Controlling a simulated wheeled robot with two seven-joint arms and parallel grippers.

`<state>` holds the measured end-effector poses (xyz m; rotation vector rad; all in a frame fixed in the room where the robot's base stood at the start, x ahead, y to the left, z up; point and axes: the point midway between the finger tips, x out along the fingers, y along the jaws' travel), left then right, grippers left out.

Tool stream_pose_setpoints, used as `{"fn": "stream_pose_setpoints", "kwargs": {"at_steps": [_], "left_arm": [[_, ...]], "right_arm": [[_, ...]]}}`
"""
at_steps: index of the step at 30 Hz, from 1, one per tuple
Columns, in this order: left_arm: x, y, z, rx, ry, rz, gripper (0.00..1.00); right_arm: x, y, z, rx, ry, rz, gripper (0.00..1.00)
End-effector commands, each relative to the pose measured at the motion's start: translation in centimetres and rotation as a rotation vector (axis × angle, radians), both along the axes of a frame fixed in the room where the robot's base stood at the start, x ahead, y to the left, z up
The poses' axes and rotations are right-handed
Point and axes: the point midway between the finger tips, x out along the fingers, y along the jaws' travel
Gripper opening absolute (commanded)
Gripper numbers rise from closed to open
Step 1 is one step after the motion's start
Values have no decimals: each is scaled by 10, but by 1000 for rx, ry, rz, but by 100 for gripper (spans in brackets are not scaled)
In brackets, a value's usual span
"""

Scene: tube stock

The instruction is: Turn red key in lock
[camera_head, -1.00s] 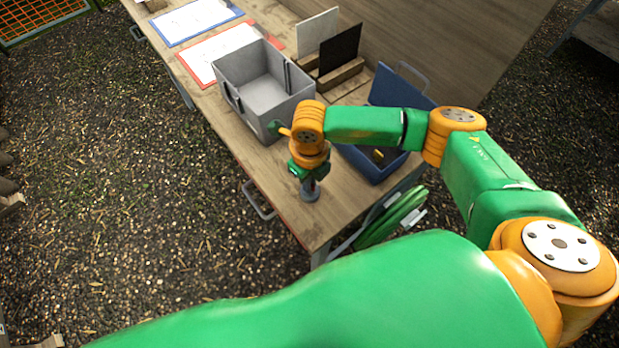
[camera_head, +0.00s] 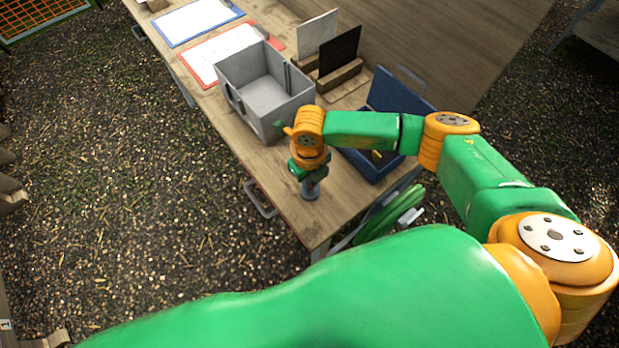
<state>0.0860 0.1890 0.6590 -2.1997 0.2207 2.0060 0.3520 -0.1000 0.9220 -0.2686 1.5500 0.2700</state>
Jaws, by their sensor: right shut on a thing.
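My right gripper (camera_head: 309,182) points down at the near end of the wooden table (camera_head: 255,175). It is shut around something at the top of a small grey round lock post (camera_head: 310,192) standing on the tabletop. The red key itself cannot be made out; the gripper and wrist cover it. My left gripper is not in view.
A grey open bin (camera_head: 264,88) stands just behind the wrist. An open blue box (camera_head: 372,165) is right of the gripper, under my forearm. Red (camera_head: 213,57) and blue (camera_head: 195,20) clipboards lie farther back. A green hose (camera_head: 390,215) hangs at the table's end.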

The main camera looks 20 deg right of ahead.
Motion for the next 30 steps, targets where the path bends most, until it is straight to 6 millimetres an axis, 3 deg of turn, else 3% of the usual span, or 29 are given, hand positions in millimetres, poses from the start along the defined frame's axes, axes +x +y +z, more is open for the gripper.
{"fn": "stream_pose_setpoints", "kwargs": {"at_steps": [3,6,8,17,24,30], "left_arm": [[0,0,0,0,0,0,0],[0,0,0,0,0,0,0],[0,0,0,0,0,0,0],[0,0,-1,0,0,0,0],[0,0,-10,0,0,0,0],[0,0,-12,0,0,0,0]], "right_arm": [[0,0,0,0,0,1,0],[0,0,0,0,0,1,30],[0,0,0,0,0,1,41],[0,0,3,0,-1,2,41],[1,0,49,1,-5,3,41],[0,0,70,0,0,3,41]]}}
